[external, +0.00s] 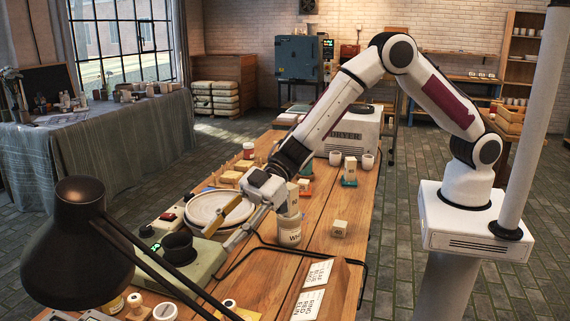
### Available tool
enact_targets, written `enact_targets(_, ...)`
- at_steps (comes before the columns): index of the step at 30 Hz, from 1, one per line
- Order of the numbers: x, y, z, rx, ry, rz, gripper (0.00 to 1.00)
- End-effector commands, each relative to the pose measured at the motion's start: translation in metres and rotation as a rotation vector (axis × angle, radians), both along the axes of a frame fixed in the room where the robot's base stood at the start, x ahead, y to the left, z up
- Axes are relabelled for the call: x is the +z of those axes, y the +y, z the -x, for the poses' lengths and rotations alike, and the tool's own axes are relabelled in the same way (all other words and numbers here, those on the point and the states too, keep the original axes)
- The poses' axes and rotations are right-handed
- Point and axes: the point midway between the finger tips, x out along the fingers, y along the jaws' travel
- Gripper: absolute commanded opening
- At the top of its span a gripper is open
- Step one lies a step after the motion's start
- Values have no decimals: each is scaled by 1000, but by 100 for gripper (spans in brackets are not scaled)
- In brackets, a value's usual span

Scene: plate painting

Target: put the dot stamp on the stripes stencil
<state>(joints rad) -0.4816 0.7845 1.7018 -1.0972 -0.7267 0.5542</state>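My gripper (222,238) reaches down and left over the table, beside the front right edge of a white round plate (204,207). A long tan piece (227,213) lies along the fingers; I cannot tell whether it is held or only behind them. The finger gap is too small to read. Several small wooden blocks stand on the table, one (339,229) right of the white jar and one (349,169) on a teal base farther back. I cannot tell which is the dot stamp. I cannot make out the stripes stencil.
A black lamp (79,245) blocks the front left. A card board (316,288) lies at the front right. Bare wood (262,268) shows between.

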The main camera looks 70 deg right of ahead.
Motion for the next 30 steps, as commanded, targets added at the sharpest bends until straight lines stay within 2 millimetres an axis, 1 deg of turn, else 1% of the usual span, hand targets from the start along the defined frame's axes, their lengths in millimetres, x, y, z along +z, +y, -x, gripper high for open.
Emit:
enact_targets(1,14,-12,-9,-38,-15,8,37)
enact_targets(5,42,-44,-28,-139,-44,40,37)
enact_targets(6,51,-54,-33,-170,-50,49,37)
enact_targets(11,82,-99,-48,-294,-71,89,37)
enact_targets(12,91,-111,-50,-324,-75,98,37)
enact_targets(15,109,-140,-54,-398,-80,122,37)
enact_targets(18,126,-170,-55,-471,-80,147,37)
enact_targets(23,150,-218,-49,-584,-69,184,37)
enact_targets(26,163,-247,-41,-650,-58,207,37)
enact_targets(30,179,-286,-25,-739,-35,235,37)
